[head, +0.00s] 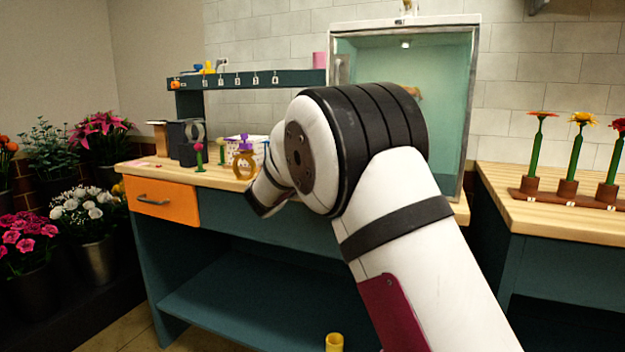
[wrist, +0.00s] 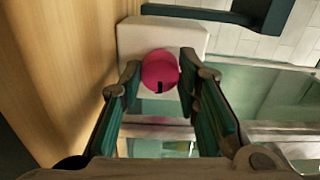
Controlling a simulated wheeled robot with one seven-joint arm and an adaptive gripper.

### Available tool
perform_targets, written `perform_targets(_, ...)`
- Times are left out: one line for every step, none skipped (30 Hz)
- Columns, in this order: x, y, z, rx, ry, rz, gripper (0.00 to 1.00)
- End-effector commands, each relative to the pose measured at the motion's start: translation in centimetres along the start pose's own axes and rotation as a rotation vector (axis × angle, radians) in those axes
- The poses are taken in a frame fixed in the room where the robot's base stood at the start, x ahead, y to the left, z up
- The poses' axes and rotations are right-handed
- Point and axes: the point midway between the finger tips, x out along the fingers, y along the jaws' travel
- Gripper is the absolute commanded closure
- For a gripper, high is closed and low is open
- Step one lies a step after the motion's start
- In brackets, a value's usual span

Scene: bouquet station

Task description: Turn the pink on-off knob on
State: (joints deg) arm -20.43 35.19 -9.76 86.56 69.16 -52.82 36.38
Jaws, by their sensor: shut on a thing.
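The pink knob (wrist: 157,66) is round, with a short dark mark near its lower edge in the wrist view. It sits on the face of a white box (wrist: 128,36). My gripper (wrist: 159,76) has one finger on each side of the knob and is shut on it. In the head view my arm blocks the gripper, and I cannot make out the knob there.
A wooden surface (wrist: 62,50) runs close along the left of the wrist view. In the head view, a glass-fronted cabinet (head: 452,110) stands behind my arm. The bench holds a purple-and-gold item (head: 244,162) and dark containers (head: 187,143). Flowers in holders (head: 574,150) stand at right.

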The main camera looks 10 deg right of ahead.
Motion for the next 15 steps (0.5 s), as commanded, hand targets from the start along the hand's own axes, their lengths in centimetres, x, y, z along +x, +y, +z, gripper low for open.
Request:
perform_targets(-0.02, 0.24, 0.03, 0.02, 0.0, 0.001, 0.98)
perform_targets(-0.03, 0.23, 0.03, 0.03, 0.0, 0.002, 0.98)
perform_targets(-0.02, 0.22, 0.02, 0.043, 0.0, 0.002, 0.98)
perform_targets(-0.01, 0.22, 0.01, 0.052, 0.0, 0.002, 0.98)
perform_targets(-0.01, 0.21, 0.01, 0.059, 0.0, 0.002, 0.98)
perform_targets(0.0, 0.2, 0.0, 0.067, 0.0, 0.002, 0.98)
perform_targets(0.0, 0.19, -0.01, 0.072, 0.0, 0.002, 0.98)
perform_targets(0.0, 0.18, -0.01, 0.076, 0.0, 0.002, 0.98)
perform_targets(0.01, 0.17, -0.01, 0.08, 0.0, 0.002, 0.98)
perform_targets(0.0, 0.16, -0.01, 0.083, 0.0, 0.002, 0.98)
perform_targets(0.01, 0.15, -0.01, 0.085, 0.0, 0.002, 0.98)
perform_targets(0.0, 0.14, -0.01, 0.088, 0.0, 0.003, 0.98)
perform_targets(0.0, 0.13, -0.01, 0.089, 0.0, 0.003, 0.98)
perform_targets(0.0, 0.13, -0.01, 0.089, 0.0, 0.003, 0.98)
perform_targets(0.0, 0.12, -0.01, 0.09, 0.0, 0.003, 0.98)
